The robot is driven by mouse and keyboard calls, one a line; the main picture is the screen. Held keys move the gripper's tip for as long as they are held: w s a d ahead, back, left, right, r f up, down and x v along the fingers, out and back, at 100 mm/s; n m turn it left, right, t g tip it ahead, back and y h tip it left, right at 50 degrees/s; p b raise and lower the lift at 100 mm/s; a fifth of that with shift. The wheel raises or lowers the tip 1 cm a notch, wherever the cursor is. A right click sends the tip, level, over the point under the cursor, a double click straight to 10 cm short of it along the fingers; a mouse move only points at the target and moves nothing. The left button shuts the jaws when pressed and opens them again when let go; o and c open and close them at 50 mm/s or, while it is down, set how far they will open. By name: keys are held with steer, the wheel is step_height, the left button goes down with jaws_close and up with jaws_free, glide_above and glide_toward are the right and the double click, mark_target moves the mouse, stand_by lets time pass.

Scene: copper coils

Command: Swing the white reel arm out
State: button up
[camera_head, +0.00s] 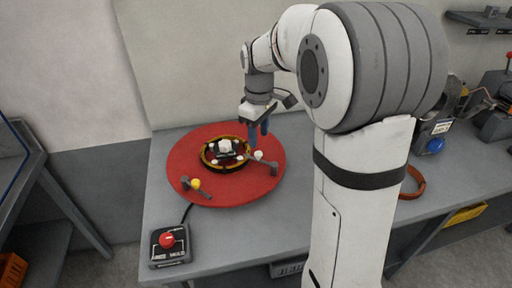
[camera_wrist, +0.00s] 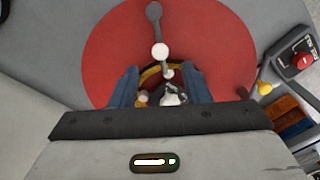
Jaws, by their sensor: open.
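The white reel arm (camera_head: 268,163) is a dark lever with a white ball knob at the right of the red disc. In the wrist view, its white knob (camera_wrist: 160,51) lies just beyond my fingertips, with the dark lever running away from it. My gripper (camera_head: 259,140), with blue fingers, is open above the disc's right part, close to the white knob. In the wrist view, my gripper (camera_wrist: 161,75) has nothing held between its fingers. A yellow-and-black ring (camera_head: 208,147) with a white centre sits mid-disc; my gripper partly hides it in the wrist view.
The red disc (camera_head: 225,192) lies on a grey bench. A yellow-knobbed lever (camera_head: 195,184) stands at its front left. A control box with a red button (camera_head: 168,241) sits at the front left corner. Equipment (camera_head: 440,130) stands on the bench at right.

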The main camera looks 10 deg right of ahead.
mark_target(258, 153)
step_height(258, 153, down, 6)
steer(key=shift+r, duration=0.15)
steer(key=shift+c, duration=0.4)
